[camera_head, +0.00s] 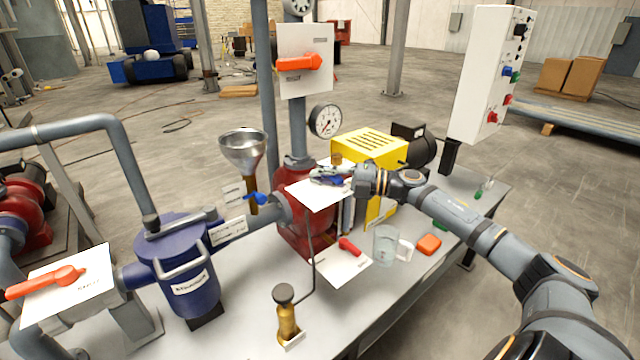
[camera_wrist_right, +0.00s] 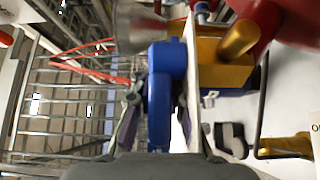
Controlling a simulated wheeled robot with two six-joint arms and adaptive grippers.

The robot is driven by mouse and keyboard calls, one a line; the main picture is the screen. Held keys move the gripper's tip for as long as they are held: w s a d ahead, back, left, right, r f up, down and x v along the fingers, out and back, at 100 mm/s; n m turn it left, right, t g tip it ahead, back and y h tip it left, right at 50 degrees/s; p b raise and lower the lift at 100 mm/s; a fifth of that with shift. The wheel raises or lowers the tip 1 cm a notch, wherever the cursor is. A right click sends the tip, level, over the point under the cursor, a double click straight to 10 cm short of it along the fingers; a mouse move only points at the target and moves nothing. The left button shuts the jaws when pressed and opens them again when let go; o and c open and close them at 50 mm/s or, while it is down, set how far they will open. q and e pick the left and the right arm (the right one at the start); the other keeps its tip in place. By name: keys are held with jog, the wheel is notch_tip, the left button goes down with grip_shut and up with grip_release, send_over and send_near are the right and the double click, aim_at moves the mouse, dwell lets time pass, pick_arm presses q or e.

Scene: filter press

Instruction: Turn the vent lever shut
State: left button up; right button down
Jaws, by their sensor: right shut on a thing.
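A blue lever (camera_head: 322,180), which appears to be the vent lever, sits at a white plate (camera_head: 312,194) on top of the red pump body (camera_head: 290,232). My right gripper (camera_head: 334,176) reaches in from the right over this plate and is shut on the lever. In the right wrist view the blue lever (camera_wrist_right: 166,95) stands between the two fingers of my right gripper (camera_wrist_right: 165,115), beside the plate's edge (camera_wrist_right: 190,75). The gripper hides part of the lever in the head view, and no label on its plate is legible. My left gripper is not in view.
A second blue lever (camera_head: 257,199) sits by the funnel (camera_head: 243,150). Red levers show on the upright plate (camera_head: 305,85), the left plate (camera_head: 75,285) and the front plate (camera_head: 345,262). A glass jug (camera_head: 385,245) and a yellow housing (camera_head: 365,148) stand near my right arm.

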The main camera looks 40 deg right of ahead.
dwell(0.3)
jog(key=c, duration=1.3)
grip_release()
